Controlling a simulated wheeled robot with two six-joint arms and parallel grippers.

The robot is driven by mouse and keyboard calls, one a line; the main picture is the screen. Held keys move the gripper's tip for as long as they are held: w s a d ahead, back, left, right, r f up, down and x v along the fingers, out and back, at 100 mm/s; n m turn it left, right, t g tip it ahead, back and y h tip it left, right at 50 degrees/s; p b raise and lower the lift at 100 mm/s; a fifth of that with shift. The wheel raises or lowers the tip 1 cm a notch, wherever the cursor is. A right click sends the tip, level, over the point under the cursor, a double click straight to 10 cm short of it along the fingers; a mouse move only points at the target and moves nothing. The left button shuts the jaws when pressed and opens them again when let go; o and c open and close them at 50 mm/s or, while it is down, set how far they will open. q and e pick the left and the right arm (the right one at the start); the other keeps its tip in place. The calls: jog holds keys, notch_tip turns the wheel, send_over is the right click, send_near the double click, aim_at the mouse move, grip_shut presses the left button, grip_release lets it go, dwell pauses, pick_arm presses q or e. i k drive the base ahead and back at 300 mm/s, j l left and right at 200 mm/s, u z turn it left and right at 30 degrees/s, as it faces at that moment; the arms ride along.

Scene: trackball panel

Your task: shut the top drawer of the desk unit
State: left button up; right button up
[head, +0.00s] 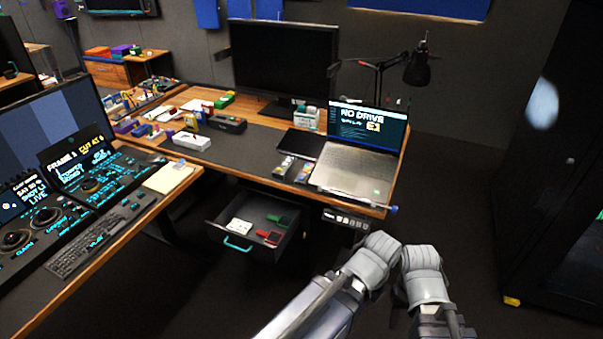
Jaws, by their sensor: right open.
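The desk unit's drawer (240,227) stands pulled out under the wooden desk (250,150). It has a teal handle (238,244) on its front and holds a white item, a red item and dark green pieces. No other drawer can be made out in the shadow below. My right arm (370,262) shows as bulky grey links at the lower right, apart from the drawer. My right gripper is open, but its fingertips are hard to make out. It holds nothing that I can see. My left gripper is not in view.
A laptop (355,165) and small boxes sit on the desk above the drawer. A control panel (337,218) hangs under the desk's front edge. A console desk with a keyboard (100,235) stands at the left. A dark cabinet (545,180) stands at the right. Dark floor lies before the drawer.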

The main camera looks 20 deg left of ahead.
aim_at(254, 209)
jog(key=j+u, duration=0.1)
jog(key=j, duration=0.35)
jog(key=i+j+u, duration=0.1)
jog(key=j, duration=0.35)
jog(key=j+u, duration=0.1)
jog(key=j, duration=0.35)
jog(key=i+j+u, duration=0.1)
jog(key=j, duration=0.35)
jog(key=i+j+u, duration=0.1)
jog(key=j, duration=0.35)
jog(key=i+l+u, duration=0.35)
jog(key=l, duration=0.25)
jog(key=i+l+u, duration=0.15)
jog(key=i+l, duration=0.15)
jog(key=l, duration=0.05)
